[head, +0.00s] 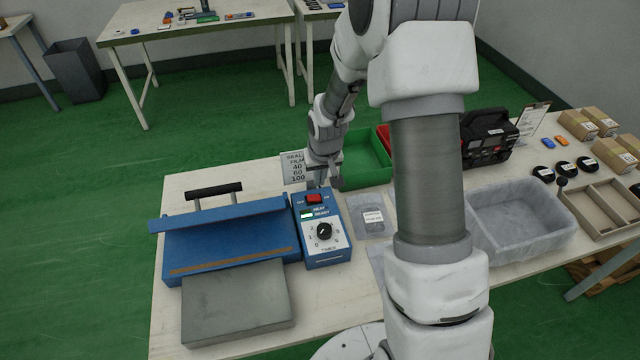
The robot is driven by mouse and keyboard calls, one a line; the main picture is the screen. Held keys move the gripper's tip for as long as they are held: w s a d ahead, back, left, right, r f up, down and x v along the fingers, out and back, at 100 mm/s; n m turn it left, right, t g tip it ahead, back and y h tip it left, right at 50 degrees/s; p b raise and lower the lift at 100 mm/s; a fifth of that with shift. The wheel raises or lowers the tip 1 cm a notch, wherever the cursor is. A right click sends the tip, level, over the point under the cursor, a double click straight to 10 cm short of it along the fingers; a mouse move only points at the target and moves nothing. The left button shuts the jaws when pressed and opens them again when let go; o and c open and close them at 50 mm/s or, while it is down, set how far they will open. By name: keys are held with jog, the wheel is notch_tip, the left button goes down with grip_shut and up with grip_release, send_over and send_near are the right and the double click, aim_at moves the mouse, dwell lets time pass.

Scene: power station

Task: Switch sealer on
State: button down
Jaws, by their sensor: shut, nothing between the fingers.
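The sealer (228,235) is a blue machine with a black handle bar and a grey plate in front, on the near left of the table. Its blue control box (328,258) stands at its right end with a white panel face. The red switch (314,198) sits at the top of the panel, with small lettering on both sides; I cannot tell which way it is tipped. A small pale rectangle and a black timer knob (324,232) are below it. My gripper (320,184) is shut and empty, pointing down just behind and above the red switch; I cannot tell whether it touches.
A green tray (365,160) is behind right of my gripper. A grey bag with a label (372,216) lies right of the box, and a translucent bin (520,222) stands farther right.

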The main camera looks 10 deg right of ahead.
jog(key=d+v, duration=0.1)
jog(key=v, duration=0.7)
jog(key=shift+s+d+r, duration=0.2)
jog(key=shift+s+r, duration=0.05)
jog(key=shift+r, duration=0.1)
jog(key=s+r+t, duration=0.1)
jog(key=s+r, duration=0.8)
jog(key=r, duration=0.4)
jog(key=s+a+r, duration=0.1)
jog(key=s+r, duration=0.1)
jog(key=s, duration=0.5)
jog(key=s+a+r+t, duration=0.1)
jog(key=s+r, duration=0.2)
jog(key=s, duration=0.5)
jog(key=shift+a, duration=0.15)
jog(key=shift+r, duration=0.15)
